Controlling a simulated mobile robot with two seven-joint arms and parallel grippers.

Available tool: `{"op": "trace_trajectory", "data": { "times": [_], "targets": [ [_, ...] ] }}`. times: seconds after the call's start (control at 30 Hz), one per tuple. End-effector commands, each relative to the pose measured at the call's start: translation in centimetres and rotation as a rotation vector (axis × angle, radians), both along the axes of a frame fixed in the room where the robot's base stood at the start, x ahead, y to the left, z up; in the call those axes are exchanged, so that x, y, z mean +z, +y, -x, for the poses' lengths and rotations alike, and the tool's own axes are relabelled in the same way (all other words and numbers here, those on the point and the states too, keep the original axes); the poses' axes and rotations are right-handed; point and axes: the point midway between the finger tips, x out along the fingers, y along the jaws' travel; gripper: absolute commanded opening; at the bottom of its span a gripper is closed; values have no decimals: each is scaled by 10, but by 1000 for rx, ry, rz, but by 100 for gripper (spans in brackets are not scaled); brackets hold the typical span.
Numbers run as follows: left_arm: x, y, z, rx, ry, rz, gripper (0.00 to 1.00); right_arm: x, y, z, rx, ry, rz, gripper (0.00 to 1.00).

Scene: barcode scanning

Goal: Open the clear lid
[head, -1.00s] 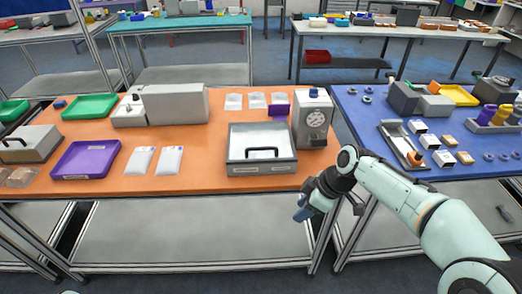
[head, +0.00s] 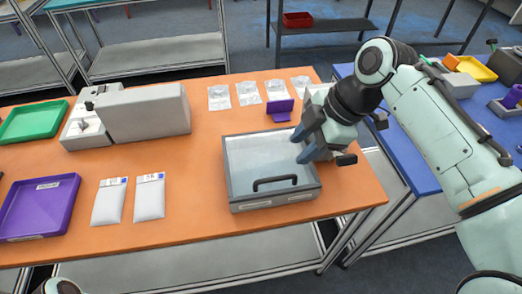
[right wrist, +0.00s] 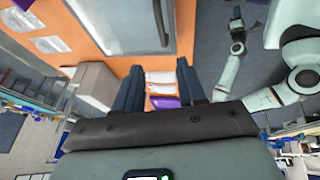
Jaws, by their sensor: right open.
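A grey box with a clear lid (head: 262,155) stands on the orange table, and its lid is closed. A black bar handle (head: 275,183) is on the lid near the front edge. The lid shows at the top of the right wrist view (right wrist: 125,22), with the dark handle (right wrist: 163,16) there. My right gripper (head: 302,146) is open and empty, above the right side of the box, with its blue fingers pointing left. In the right wrist view my gripper (right wrist: 158,68) has a gap between its fingers, and the handle lies beyond them.
A grey machine (head: 160,110) stands left of the box. White packets (head: 149,197) and a purple tray (head: 40,205) lie further left. A small purple stand (head: 280,110) and clear bags (head: 247,93) are behind the box.

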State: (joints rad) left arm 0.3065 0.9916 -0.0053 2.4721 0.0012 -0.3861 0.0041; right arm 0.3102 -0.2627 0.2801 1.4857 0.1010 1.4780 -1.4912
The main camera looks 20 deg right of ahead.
Motion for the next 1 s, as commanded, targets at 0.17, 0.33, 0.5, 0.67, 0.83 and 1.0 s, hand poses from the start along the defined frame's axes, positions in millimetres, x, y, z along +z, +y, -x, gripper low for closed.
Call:
{"op": "trace_trajectory", "data": {
  "times": [0.17, 0.33, 0.5, 0.67, 0.83, 1.0],
  "targets": [
    [-3, 0, 2, 1, 5, 0, 0, -13, 4, -3, -1, 4, 0, 40],
    [-9, 0, 4, 1, 7, 0, 0, -43, 14, -11, -1, 7, -1, 40],
    [-15, 0, 6, 1, 8, 0, 0, -77, 27, -20, -1, 7, -1, 40],
    [-18, 0, 7, 0, 9, 0, 0, -102, 36, -28, -1, 5, 0, 40],
    [-20, 0, 7, 0, 9, 0, 0, -117, 42, -33, -2, 2, 0, 40],
    [-20, 0, 7, 0, 9, 0, 0, -122, 44, -35, -2, 2, 0, 40]
  ]
}}
